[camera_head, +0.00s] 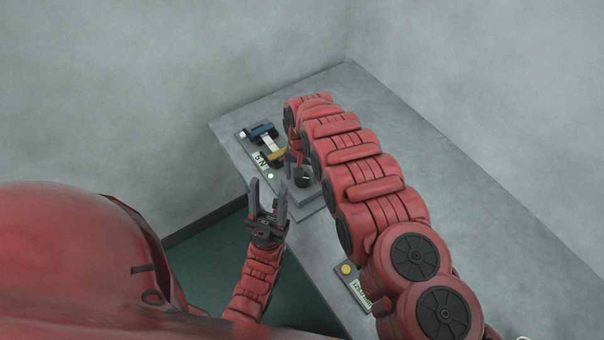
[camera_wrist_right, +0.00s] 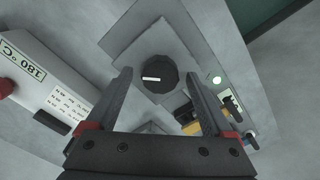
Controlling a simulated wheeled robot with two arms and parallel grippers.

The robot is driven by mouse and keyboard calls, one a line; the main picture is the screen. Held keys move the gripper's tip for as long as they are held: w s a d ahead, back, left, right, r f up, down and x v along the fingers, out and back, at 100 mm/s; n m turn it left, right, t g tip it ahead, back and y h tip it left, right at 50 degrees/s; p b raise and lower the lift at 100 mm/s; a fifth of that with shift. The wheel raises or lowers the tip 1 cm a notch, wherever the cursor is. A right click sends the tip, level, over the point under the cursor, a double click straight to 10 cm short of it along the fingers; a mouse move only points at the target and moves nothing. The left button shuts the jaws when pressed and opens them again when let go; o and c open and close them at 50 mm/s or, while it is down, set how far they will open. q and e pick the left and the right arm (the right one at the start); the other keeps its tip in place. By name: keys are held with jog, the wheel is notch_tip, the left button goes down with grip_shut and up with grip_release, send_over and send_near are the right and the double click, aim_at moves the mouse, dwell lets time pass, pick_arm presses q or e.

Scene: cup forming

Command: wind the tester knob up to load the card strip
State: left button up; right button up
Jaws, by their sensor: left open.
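The tester (camera_head: 243,146) stands on the grey table. A pale card strip (camera_head: 269,143) lies on it between a blue clamp (camera_head: 262,130) and a yellow clamp (camera_head: 276,155). The dark round knob (camera_head: 303,178) sits on a grey block near my right gripper, which my arm mostly hides in the head view. In the right wrist view the knob (camera_wrist_right: 158,77), with a white mark, shows between the spread fingertips of my right gripper (camera_wrist_right: 160,76). Gaps show on both sides. My left gripper (camera_head: 268,186) is open and empty, at the table's front edge.
A white box marked 180 °C (camera_wrist_right: 42,72) with a red button lies left in the right wrist view. A small panel with a yellow button (camera_head: 347,270) sits by my right arm. The table (camera_head: 385,98) is bare at the back right.

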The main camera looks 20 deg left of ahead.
jog(key=shift+r, duration=0.1)
notch_tip(320, 180, up, 8)
jog(key=b, duration=0.2)
jog(key=shift+b, duration=0.3)
notch_tip(320, 180, up, 9)
jog(key=p, duration=0.8)
jog(key=shift+p, duration=0.4)
jog(key=shift+r, duration=0.1)
